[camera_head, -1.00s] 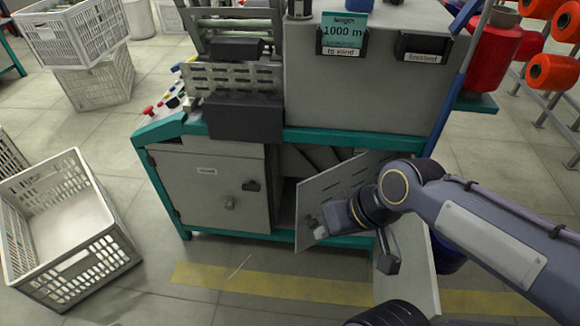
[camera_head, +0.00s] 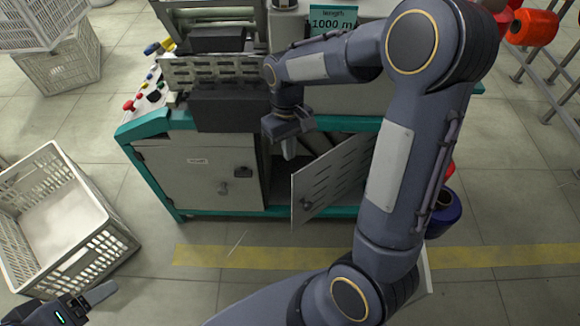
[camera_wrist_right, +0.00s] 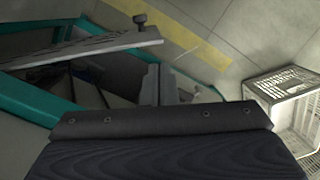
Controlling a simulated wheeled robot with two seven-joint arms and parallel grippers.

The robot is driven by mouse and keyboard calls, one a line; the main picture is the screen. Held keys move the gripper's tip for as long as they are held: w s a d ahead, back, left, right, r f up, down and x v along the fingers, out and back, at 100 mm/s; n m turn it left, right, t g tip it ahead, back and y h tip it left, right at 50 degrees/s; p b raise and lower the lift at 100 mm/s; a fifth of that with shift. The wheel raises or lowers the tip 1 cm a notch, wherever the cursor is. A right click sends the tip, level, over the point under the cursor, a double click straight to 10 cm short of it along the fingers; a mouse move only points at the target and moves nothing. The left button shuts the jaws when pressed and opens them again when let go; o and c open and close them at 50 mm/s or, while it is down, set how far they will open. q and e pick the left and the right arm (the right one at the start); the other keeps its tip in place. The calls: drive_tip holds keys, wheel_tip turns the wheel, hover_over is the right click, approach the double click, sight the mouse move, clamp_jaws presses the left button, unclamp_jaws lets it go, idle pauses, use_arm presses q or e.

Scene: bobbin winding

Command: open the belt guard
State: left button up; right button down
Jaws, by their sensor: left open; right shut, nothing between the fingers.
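The belt guard (camera_head: 328,182) is a grey slotted door at the machine's lower front. It stands partly open, swung outward, with a dark knob (camera_head: 307,205) near its lower free corner. My right gripper (camera_head: 288,147) is shut and empty, pointing down in front of the opening near the guard's upper free corner. I cannot tell whether it touches the guard. In the right wrist view the guard's slotted panel (camera_wrist_right: 85,47) and its knob (camera_wrist_right: 140,19) lie beyond the shut fingers (camera_wrist_right: 157,84). My left gripper (camera_head: 92,301) is open and empty at the lower left.
A closed cabinet door (camera_head: 200,172) is left of the opening. A white crate (camera_head: 95,245) stands on the floor at left. Floor with a yellow stripe (camera_head: 270,256) is clear before the machine. My right arm covers part of the machine's right side.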

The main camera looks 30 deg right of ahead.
use_arm(q)
drive_tip(key=shift+f+b, duration=0.65)
drive_tip(key=shift+b, duration=0.4)
use_arm(e)
wheel_tip(320, 180, down, 12)
drive_tip(key=g+h, duration=0.1)
drive_tip(key=shift+s+d+n, duration=0.15)
drive_tip(key=shift+d+n, duration=0.05)
drive_tip(key=shift+n, duration=0.1)
use_arm(q)
drive_tip(key=shift+s, duration=0.1)
